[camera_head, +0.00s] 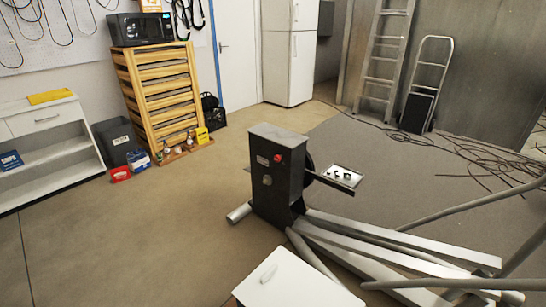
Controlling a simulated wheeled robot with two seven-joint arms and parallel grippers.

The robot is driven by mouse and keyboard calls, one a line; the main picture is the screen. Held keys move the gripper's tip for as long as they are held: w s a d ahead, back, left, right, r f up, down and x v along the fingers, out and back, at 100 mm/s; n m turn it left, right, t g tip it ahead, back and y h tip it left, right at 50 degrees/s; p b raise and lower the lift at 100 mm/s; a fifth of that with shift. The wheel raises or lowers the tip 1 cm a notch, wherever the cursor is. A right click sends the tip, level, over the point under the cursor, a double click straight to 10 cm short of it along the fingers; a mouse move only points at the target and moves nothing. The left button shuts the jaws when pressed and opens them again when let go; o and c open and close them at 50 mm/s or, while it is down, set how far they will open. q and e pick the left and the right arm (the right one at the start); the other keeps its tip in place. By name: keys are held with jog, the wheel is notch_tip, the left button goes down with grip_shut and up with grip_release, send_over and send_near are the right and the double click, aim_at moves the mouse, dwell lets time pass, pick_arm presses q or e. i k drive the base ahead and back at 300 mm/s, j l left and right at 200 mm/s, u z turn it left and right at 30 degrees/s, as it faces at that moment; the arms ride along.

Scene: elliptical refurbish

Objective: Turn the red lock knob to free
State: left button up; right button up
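The red lock knob (279,157) is a small red spot on the upper part of a dark upright housing (284,190) of the elliptical machine. A small label is to its left and a round grey part (267,180) lies below it on the same face. The knob is too small for me to tell which way it is turned. Long pale rails (400,252) run from the housing to the lower right. Neither of my grippers is in view, and nothing is seen touching the knob.
A white piece with a handle (290,285) is at the bottom edge. A small tray with dark parts (341,176) is right of the housing. Grey tubes (470,205) cross at right, with loose cables (480,155) behind. Floor left of the housing is clear.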

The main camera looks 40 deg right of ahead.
aim_at(278, 158)
jog(key=i+j+z, duration=0.45)
jog(key=i, duration=0.3)
jog(key=i+j+z, duration=0.4)
jog(key=i+j, duration=0.15)
jog(key=i, duration=0.15)
